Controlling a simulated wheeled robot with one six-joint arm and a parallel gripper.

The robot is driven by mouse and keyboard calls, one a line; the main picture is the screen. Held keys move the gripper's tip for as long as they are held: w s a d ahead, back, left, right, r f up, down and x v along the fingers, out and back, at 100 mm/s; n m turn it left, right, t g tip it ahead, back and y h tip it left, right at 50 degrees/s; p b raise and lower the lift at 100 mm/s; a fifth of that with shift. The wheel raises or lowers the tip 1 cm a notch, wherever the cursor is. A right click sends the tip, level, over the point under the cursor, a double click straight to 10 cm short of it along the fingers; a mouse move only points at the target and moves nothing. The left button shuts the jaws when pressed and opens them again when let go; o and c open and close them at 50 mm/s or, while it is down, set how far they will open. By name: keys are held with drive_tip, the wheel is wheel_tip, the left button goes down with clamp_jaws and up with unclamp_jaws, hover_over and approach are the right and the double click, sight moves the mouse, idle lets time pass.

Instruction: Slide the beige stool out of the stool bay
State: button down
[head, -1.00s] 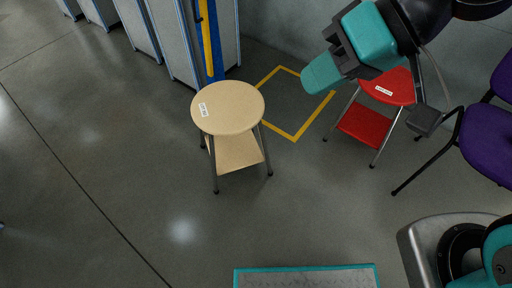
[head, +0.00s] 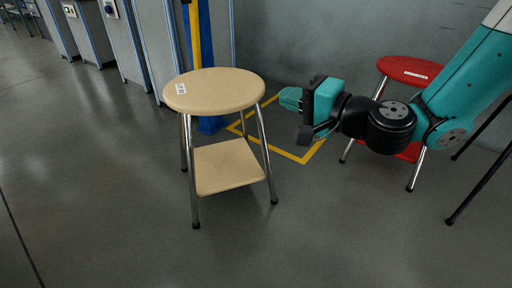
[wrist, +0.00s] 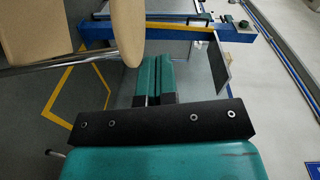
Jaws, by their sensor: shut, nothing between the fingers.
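The beige stool (head: 214,91) stands upright on chrome legs, with a square lower shelf (head: 228,166) and a white label. It stands left of and in front of the yellow floor outline (head: 304,158), the stool bay; its visible feet are on grey floor outside it. My gripper (head: 287,98) is shut and empty, right of the stool seat and apart from it, above the outline. In the wrist view the shut fingers (wrist: 156,78) lie right of the stool (wrist: 127,32), whose seat edge, shelf and a leg show. Part of the outline is hidden behind the stool.
A red stool (head: 408,70) stands right of the outline, partly behind my arm. A blue and yellow post (head: 205,60) and grey cabinets (head: 137,40) stand behind the beige stool. Open floor (head: 110,200) lies to the left and front.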

drive_tip(key=w+d+f+m+t+h+b, duration=0.1)
drive_tip(key=w+d+f+m+t+b, duration=0.15)
drive_tip(key=f, duration=0.25)
drive_tip(key=w+d+f+m+t+h+b, duration=0.1)
drive_tip(key=f+m+b, duration=0.15)
drive_tip(key=f, duration=0.25)
drive_tip(key=p, duration=1.1)
approach(249, 107)
drive_tip(key=w+d+r, duration=0.1)
drive_tip(key=w, duration=0.2)
drive_tip(key=shift+n+h, duration=0.3)
drive_tip(key=shift+n, duration=0.1)
drive_tip(key=w+a+p, duration=0.1)
drive_tip(key=a, duration=0.1)
drive_tip(key=w+a+p, duration=0.1)
drive_tip(key=shift+w+a+f+p, duration=0.15)
drive_tip(key=shift+a+f+p, duration=0.1)
drive_tip(key=shift+a+p, duration=0.1)
drive_tip(key=shift+w+a, duration=0.2)
drive_tip(key=shift+a, duration=0.65)
